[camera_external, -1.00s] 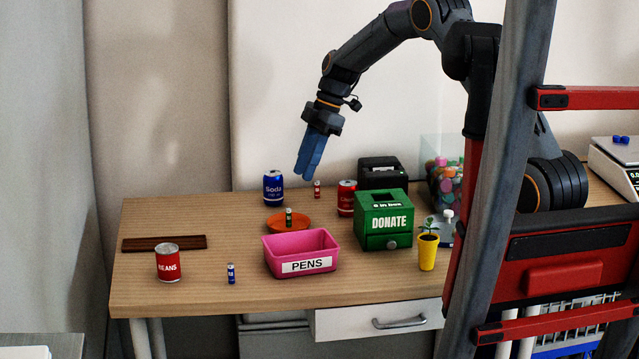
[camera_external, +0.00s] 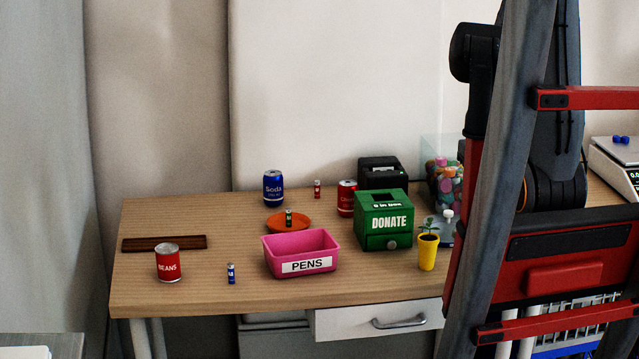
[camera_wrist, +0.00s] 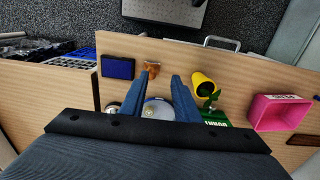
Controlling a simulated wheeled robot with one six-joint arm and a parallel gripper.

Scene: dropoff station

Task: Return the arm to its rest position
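In the wrist view, my gripper (camera_wrist: 158,88) shows two blue fingers standing apart. It is open, and no object is visibly held. A round pale object (camera_wrist: 157,108) shows in the gap, seemingly below on the table; I cannot tell exactly what it is. In the external view, my arm (camera_external: 480,75) is drawn back to the right, folded partly behind the grey post of my body. My gripper is hidden or out of frame there.
The table (camera_external: 200,295) holds a pink PENS bin (camera_external: 285,265), green DONATE box (camera_external: 372,225), yellow plant pot (camera_external: 428,252), BEANS can (camera_external: 168,265), blue soda can (camera_external: 273,188), orange plate (camera_external: 300,224), batteries and a dark board (camera_external: 165,243). Space above the table's left is clear.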

